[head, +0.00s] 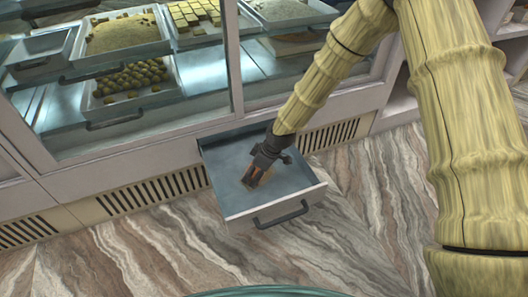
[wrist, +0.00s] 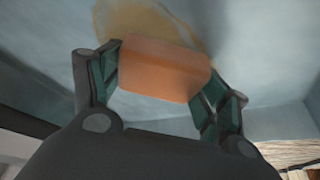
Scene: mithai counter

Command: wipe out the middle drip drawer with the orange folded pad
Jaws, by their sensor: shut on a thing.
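The drip drawer (head: 232,199) is pulled open at the base of the counter, with a blue-grey inside and a dark handle on its front. My gripper (head: 257,174) reaches down into it from above. In the wrist view my gripper (wrist: 163,76) is shut on the orange folded pad (wrist: 163,68), one finger at each end. The pad is low over the drawer floor; I cannot tell for sure whether it touches. A yellow-brown stain (wrist: 150,20) lies on the floor beside and partly behind the pad. In the head view the pad is mostly hidden by the fingers.
Above the drawer is the glass counter, with trays of sweets such as round ones (head: 130,82) on a lower shelf. Vent grilles (head: 150,190) flank the drawer. The drawer walls stand close around my gripper. The marbled floor (head: 130,250) in front is clear.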

